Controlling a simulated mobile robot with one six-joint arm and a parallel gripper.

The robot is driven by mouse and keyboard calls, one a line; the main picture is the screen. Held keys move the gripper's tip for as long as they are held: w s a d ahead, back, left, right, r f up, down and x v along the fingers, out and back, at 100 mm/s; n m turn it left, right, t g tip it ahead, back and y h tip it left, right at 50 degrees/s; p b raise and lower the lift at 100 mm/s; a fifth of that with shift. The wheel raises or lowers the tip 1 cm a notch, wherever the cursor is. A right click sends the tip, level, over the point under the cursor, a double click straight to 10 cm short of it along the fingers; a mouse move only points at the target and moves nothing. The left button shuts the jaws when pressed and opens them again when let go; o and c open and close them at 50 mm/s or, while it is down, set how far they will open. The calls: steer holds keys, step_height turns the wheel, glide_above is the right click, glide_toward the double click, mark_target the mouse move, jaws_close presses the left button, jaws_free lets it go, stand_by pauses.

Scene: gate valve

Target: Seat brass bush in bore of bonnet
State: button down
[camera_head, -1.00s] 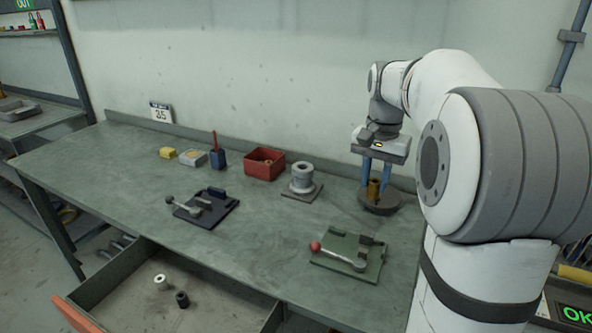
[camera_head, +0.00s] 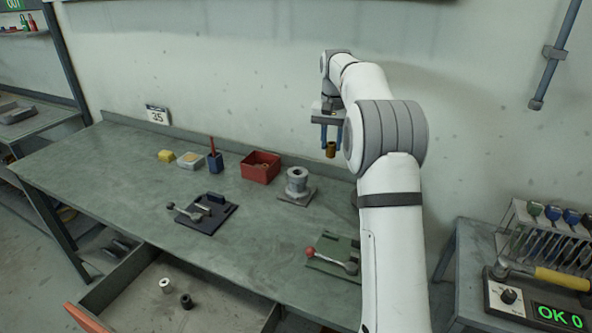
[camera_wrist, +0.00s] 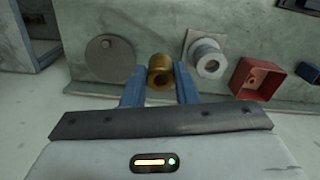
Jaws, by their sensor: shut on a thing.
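My gripper (camera_head: 331,146) is shut on the brass bush (camera_head: 331,150) and holds it in the air above the back of the bench. In the wrist view the bush (camera_wrist: 160,72) sits between the two blue fingers, its open end showing. The bonnet, a grey flanged cylinder on a square base (camera_head: 297,184), stands upright on the bench, below and left of the bush in the head view. Its round bore shows in the wrist view, where the bonnet (camera_wrist: 207,58) is just right of the bush. The bush is apart from the bonnet.
A red bin (camera_head: 261,167) stands left of the bonnet. A green clamp fixture (camera_head: 332,258) and a dark one (camera_head: 206,214) lie nearer the front. An open drawer (camera_head: 130,275) juts out.

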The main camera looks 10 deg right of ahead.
steer(key=w+a+f+n+p, duration=0.35)
steer(key=w+a+p, duration=0.35)
steer(key=w, duration=0.5)
step_height(320, 180, down, 11)
steer(key=shift+s+a+p, duration=0.1)
steer(key=shift+s+p, duration=0.05)
steer(key=shift+p, duration=0.35)
steer(key=c, duration=1.1)
jaws_free()
steer(key=shift+c, duration=0.2)
